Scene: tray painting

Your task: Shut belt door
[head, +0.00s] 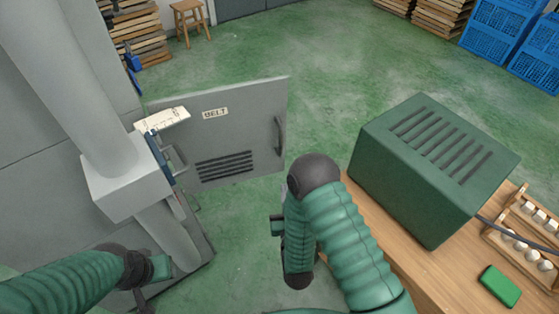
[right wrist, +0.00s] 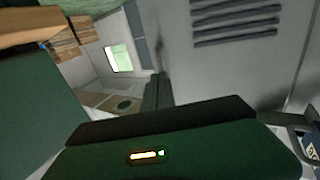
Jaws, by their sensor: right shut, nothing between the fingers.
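The belt door (head: 240,100) is a grey metal panel with a "BELT" label, dark vent slots and a handle (head: 281,136) near its right edge. It stands swung open, out to the right of the grey machine housing (head: 185,262). In the right wrist view the door's face and vents (right wrist: 240,22) fill the upper right. My right gripper (head: 277,226) is shut and empty, below the door in the picture and apart from the handle. My left gripper (head: 142,298) is at the lower left by the housing's base, and its fingers are not clear.
A wooden bench (head: 375,222) at right carries a green vented box (head: 430,165), a small green block (head: 500,286) and a rack of white pieces (head: 525,235). A grey pipe (head: 75,80) stands at left. Green floor (head: 335,110) lies clear right of the door.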

